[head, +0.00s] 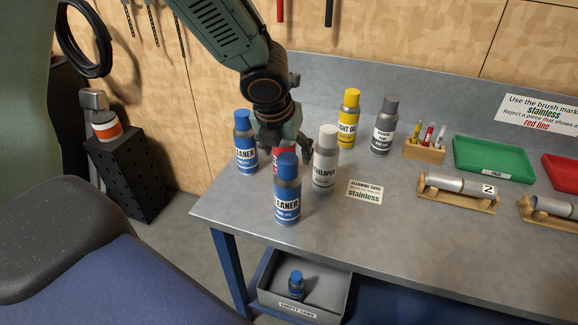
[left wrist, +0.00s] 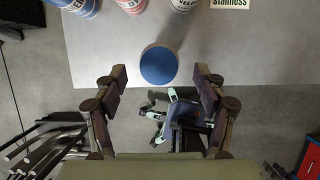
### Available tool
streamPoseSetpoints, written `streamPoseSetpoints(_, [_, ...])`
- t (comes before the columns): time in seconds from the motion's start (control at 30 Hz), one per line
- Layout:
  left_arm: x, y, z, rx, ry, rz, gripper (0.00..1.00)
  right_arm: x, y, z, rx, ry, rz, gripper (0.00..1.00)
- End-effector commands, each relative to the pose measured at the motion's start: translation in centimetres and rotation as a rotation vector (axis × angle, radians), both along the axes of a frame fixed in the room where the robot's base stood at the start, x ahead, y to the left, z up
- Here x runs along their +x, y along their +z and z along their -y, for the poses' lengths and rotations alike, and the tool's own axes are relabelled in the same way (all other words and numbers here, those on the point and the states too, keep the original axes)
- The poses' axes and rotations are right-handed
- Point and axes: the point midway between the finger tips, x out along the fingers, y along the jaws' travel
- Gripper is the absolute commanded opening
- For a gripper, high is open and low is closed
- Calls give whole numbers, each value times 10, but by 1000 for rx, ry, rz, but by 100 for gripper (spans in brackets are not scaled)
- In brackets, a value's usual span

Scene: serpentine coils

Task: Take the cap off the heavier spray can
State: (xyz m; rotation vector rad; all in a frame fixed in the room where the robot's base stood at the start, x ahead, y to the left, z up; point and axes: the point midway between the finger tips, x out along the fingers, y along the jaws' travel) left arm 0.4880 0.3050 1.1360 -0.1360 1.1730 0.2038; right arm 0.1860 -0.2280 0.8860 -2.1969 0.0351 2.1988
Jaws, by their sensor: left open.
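Two blue cleaner spray cans with blue caps stand upright on the bench: one at the front (head: 287,207) and one farther back on the left (head: 245,155). Both are capped; which is heavier cannot be told by sight. My left gripper (head: 283,148) is open and points down, close above and behind the front can in the head view, partly hiding a red can (head: 279,157). In the left wrist view, a round blue cap (left wrist: 159,65) lies centred just beyond the spread fingers (left wrist: 160,78), with nothing between them. My right gripper is not in view.
A white developer can (head: 325,172) stands close right of the gripper. Yellow (head: 348,130) and grey (head: 383,135) cans stand behind. A cleaning card (head: 365,193) lies on the bench. Below, an empty-cans bin (head: 335,298) holds a blue can (head: 296,286). The front bench is clear.

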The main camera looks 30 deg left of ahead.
Motion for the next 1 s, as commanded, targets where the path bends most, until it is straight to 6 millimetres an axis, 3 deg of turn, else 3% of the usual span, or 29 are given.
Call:
streamPoseSetpoints(0.03, [2,-12,-1,0,2,-2,71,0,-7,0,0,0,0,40])
streamPoseSetpoints(0.2, [10,-33,-4,0,4,-2,71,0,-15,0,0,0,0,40])
streamPoseSetpoints(0.57, [16,-37,-3,0,4,0,70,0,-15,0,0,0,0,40])
streamPoseSetpoints(1.0, [16,-37,-3,0,4,0,33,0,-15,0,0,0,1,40])
